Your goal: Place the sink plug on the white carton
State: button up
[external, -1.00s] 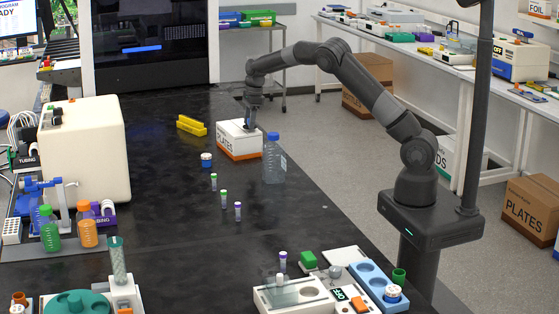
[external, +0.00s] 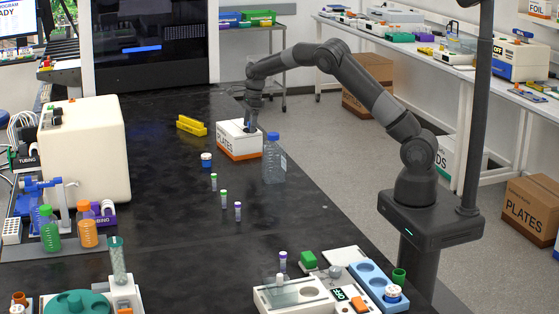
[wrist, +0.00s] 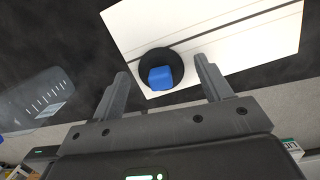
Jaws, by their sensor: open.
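The sink plug, a black disc with a blue knob (wrist: 160,78), lies on the white carton's top in the wrist view. The white carton (wrist: 225,25) has thin dark stripes there; in the external view the white carton (external: 238,148) stands on the black bench with an orange band and the word PLATES. My gripper (wrist: 162,70) is open, its fingers on either side of the plug with gaps visible. In the external view my gripper (external: 250,122) points down at the carton top. The plug is hard to make out there.
A clear blue-capped bottle (external: 274,162) stands just right of the carton. A yellow rack (external: 192,125) and a blue-and-white jar (external: 206,160) are to its left. Several small capped tubes, one a purple-capped tube (external: 238,211), stand nearer. The bench's middle is mostly clear.

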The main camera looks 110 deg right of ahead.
notch_tip(320, 180, up, 12)
jog(key=s, duration=0.2)
jog(key=w+a+r+n+t, duration=0.1)
jog(key=a+r+n, duration=0.35)
jog(key=a, duration=0.65)
jog(key=a+r+n, duration=0.3)
jog(key=a+n, duration=0.3)
jog(key=a, duration=0.4)
jog(key=w+a+r+n+t, duration=0.1)
jog(key=a+r+n, duration=0.2)
jog(key=a+n, duration=0.55)
jog(key=s+a+n, duration=0.3)
jog(key=a, duration=0.5)
jog(key=s+a+n, duration=0.3)
jog(key=s+a, duration=0.1)
jog(key=a, duration=0.5)
jog(key=s+a+f+n+t, duration=0.1)
jog(key=s+a+f+n, duration=0.5)
jog(key=s+a+n, duration=0.4)
jog(key=shift+s+a+n+t, duration=0.25)
jog(key=shift+n+t, duration=0.15)
jog(key=shift+n, duration=0.1)
jog(key=shift+o, duration=0.6)
